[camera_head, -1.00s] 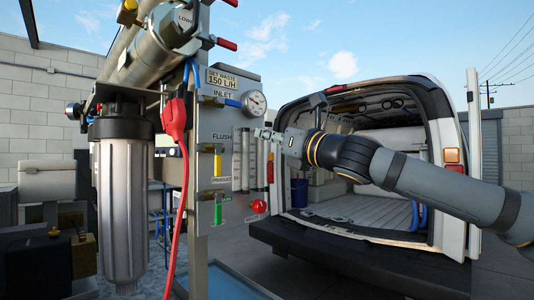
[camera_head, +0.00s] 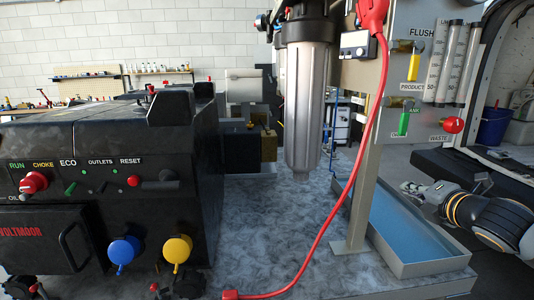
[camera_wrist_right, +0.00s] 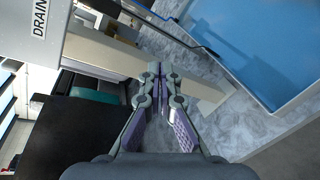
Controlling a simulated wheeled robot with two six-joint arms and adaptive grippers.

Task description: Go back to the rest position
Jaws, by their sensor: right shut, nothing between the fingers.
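My right gripper (camera_head: 412,190) shows at the right of the head view, at the end of my right arm. It is low, below the valve panel (camera_head: 412,75) and at the right side of the blue-bottomed tray (camera_head: 397,268). In the right wrist view its fingers (camera_wrist_right: 160,72) are shut together with nothing between them. The tray also shows in the wrist view (camera_wrist_right: 285,118), at the upper right. My left gripper is not in view.
A black generator (camera_head: 105,200) fills the left. A filter housing (camera_head: 305,100) hangs in the middle. A red cable (camera_head: 347,195) runs down to a plug on the grey bench top (camera_head: 270,215). The panel's metal post (camera_head: 362,195) stands beside the tray. The van's rear is at far right.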

